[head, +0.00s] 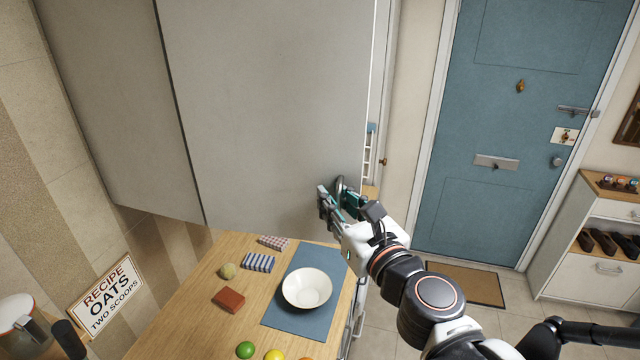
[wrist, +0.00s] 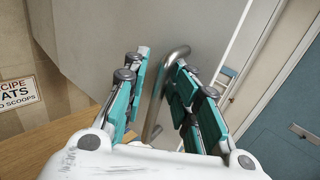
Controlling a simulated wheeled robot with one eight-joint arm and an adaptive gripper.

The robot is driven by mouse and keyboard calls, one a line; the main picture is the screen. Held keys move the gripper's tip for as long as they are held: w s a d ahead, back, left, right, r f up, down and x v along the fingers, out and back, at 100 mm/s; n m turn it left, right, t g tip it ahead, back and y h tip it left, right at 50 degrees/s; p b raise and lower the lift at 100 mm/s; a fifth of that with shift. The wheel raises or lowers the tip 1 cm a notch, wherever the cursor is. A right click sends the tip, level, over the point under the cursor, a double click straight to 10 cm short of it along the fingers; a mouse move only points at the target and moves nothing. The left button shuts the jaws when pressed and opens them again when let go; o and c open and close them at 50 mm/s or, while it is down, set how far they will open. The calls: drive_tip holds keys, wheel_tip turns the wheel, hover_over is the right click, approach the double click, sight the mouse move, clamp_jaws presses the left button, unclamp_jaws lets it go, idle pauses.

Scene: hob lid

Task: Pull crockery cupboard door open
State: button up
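The grey cupboard door (head: 270,100) fills the upper middle of the head view and appears shut. It also shows behind the fingers in the wrist view (wrist: 130,30). A curved metal bar handle (wrist: 155,105) stands out from the door near its lower right corner. My gripper (head: 339,203) is at this handle, which it partly hides in the head view. In the wrist view its two teal-padded fingers (wrist: 160,98) are apart, with the handle between them. The handle is close to the right finger, and a gap shows on the left. Contact cannot be told.
Below the door is a wooden worktop (head: 195,310) with a white bowl (head: 307,288) on a blue mat (head: 283,322), folded cloths, a red-brown block (head: 229,300) and fruit. A recipe sign (head: 106,293) leans at the left.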

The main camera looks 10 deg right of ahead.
drive_tip(key=v, duration=0.7)
drive_tip(key=shift+s, duration=0.2)
idle(0.4)
drive_tip(key=shift+d, duration=0.1)
drive_tip(key=shift+f, duration=0.1)
drive_tip(key=s+a+f+n+g+y+b, duration=0.1)
drive_tip(key=a+f+n+g+b, duration=0.15)
drive_tip(key=f+n+b, duration=0.65)
drive_tip(key=a+f+n+g+b, duration=0.1)
drive_tip(key=f+n+g+b, duration=0.2)
drive_tip(key=f+n+b, duration=0.55)
drive_tip(key=s+d+f+n+g+h+b, duration=0.2)
drive_tip(key=d+f+n+b, duration=0.3)
drive_tip(key=f+n, duration=0.2)
drive_tip(key=s+d+f+n+g+h+b, duration=0.2)
drive_tip(key=d+f+n+g+h+b, duration=0.1)
drive_tip(key=f+n, duration=0.5)
wheel_tip(320, 180, down, 4)
drive_tip(key=shift+s+d+r+h+b, duration=0.2)
drive_tip(key=shift+s+d+h+b, duration=0.1)
drive_tip(key=shift+d+b, duration=0.7)
